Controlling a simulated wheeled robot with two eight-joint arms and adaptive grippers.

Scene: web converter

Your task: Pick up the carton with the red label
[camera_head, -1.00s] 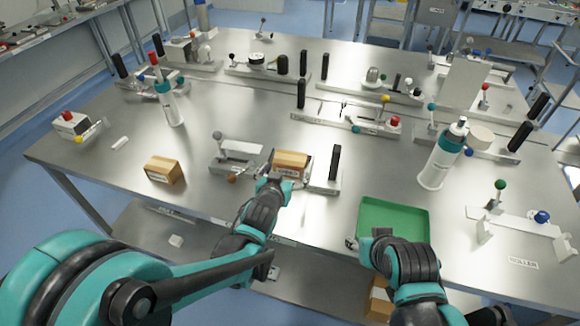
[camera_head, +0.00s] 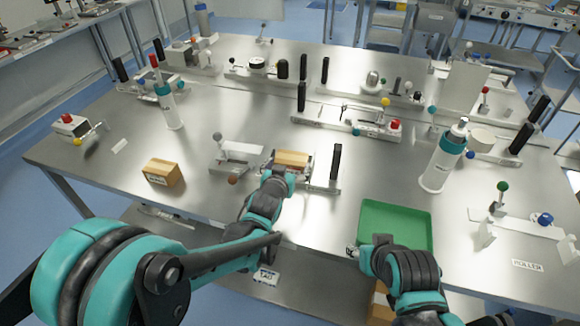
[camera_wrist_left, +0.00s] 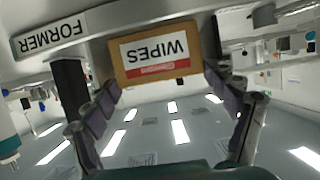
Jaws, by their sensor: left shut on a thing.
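The carton with the red label (camera_head: 292,158) is brown and sits at the FORMER fixture near the table's front edge. In the left wrist view its white WIPES label with a red band (camera_wrist_left: 155,55) faces me, upside down. My left gripper (camera_head: 280,172) is at the carton's near side. In the left wrist view my left gripper's fingers (camera_wrist_left: 161,82) are on both sides of the carton and shut on it. The carton's underside is hidden. My right gripper (camera_head: 366,250) is by the green tray's front left corner; its fingers are too unclear to tell.
Another brown carton (camera_head: 161,172) lies to the left. A green tray (camera_head: 420,212) and a white bottle (camera_head: 443,157) stand right. A black post (camera_head: 335,162) rises close to the held carton. A white fixture (camera_head: 240,152) is left of it.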

